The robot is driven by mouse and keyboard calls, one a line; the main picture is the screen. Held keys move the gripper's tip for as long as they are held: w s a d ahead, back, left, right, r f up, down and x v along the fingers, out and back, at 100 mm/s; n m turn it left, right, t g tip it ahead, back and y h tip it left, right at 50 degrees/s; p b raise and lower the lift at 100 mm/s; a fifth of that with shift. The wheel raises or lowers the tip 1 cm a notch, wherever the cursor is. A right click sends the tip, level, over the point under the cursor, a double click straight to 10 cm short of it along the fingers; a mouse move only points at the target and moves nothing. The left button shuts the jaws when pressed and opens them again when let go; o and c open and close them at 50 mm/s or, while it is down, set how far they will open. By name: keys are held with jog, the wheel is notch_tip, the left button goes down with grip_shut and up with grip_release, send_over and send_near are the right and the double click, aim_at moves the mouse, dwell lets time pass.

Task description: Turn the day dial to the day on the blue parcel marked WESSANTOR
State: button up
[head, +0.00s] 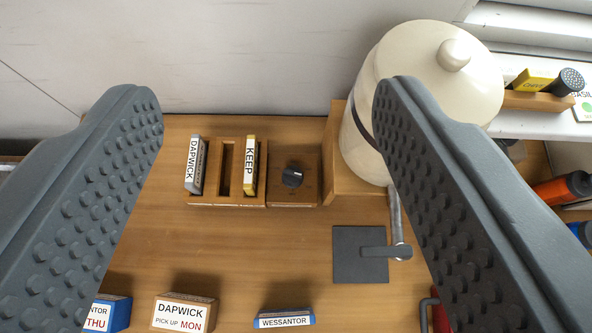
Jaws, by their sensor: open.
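My gripper (266,95) is open and empty, its two grey studded fingers wide apart. A black dial knob (292,176) sits on a small wooden block (293,198) on the tabletop, in view between the fingers; day marks around it are too small to read. A blue parcel (284,320) at the bottom edge has a white label reading WESSANTOR; no day shows on it. Another blue parcel (118,314) at bottom left shows "NTOR" and a red "THU"; my left finger hides the rest of its label.
A brown parcel (183,312) reads DAPWICK, PICK UP MON. A wooden rack (226,201) beside the dial holds cards reading DAPWICK and KEEP. A cream urn (435,70) with a tap stands right of the dial, above a dark mat (350,268). The tabletop in front of the dial is clear.

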jog(key=w+f+g, duration=0.3)
jog(key=w+f, duration=0.4)
jog(key=n+g+p, duration=0.1)
jog(key=g+p, duration=0.1)
jog(key=g, duration=0.7)
send_over(293, 172)
notch_tip(293, 172, down, 28)
jog(key=shift+h, duration=0.4)
notch_tip(293, 172, down, 13)
jog(key=shift+f+p, duration=0.1)
jog(key=shift+p, duration=0.35)
jog(key=shift+c, duration=0.3)
jog(key=c, duration=0.9)
